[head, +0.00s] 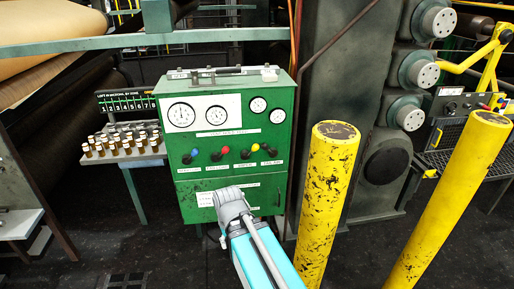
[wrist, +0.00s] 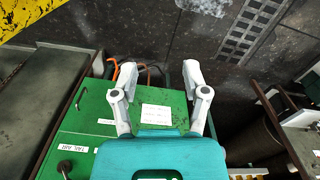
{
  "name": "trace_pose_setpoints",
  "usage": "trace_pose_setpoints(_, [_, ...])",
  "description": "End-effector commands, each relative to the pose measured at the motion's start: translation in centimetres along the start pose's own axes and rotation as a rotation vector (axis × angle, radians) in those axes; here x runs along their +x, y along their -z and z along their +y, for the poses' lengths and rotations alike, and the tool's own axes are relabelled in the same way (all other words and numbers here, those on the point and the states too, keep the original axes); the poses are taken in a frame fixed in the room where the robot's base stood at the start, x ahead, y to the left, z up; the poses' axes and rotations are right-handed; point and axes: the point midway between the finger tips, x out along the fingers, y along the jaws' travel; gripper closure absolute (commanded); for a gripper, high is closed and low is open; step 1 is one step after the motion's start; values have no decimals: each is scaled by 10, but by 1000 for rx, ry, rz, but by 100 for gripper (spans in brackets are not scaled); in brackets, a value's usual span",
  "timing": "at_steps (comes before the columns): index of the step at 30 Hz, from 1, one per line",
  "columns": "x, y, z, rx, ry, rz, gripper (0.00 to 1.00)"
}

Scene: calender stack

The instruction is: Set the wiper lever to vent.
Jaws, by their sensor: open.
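A green control cabinet (head: 234,160) stands in the middle of the head view. A row of small levers crosses its front: one with a blue knob (head: 195,152), one with a red knob (head: 226,150), one with a yellow knob (head: 256,147), and black ones. Their labels are too small to read there, so I cannot tell which is the wiper lever. My gripper (wrist: 160,74) is open and empty in the wrist view, over the green cabinet (wrist: 82,125). A white label (wrist: 156,114) shows between its fingers. A black knob (wrist: 65,167) shows at lower left.
Two yellow posts (head: 328,200) (head: 452,200) stand right of the cabinet. A shelf of small bottles (head: 125,145) stands to its left. Gauges (head: 181,115) sit above the levers. A green rail (head: 150,40) crosses overhead. Dark floor lies in front.

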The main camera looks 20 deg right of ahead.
Motion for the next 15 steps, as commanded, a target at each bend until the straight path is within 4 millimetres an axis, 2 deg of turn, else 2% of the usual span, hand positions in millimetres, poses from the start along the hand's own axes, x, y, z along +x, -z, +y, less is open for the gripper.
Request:
trace_pose_setpoints(10, [1, 2, 1, -2, -5, 4, 41])
trace_pose_setpoints(15, [7, 14, 14, -25, -56, 42, 41])
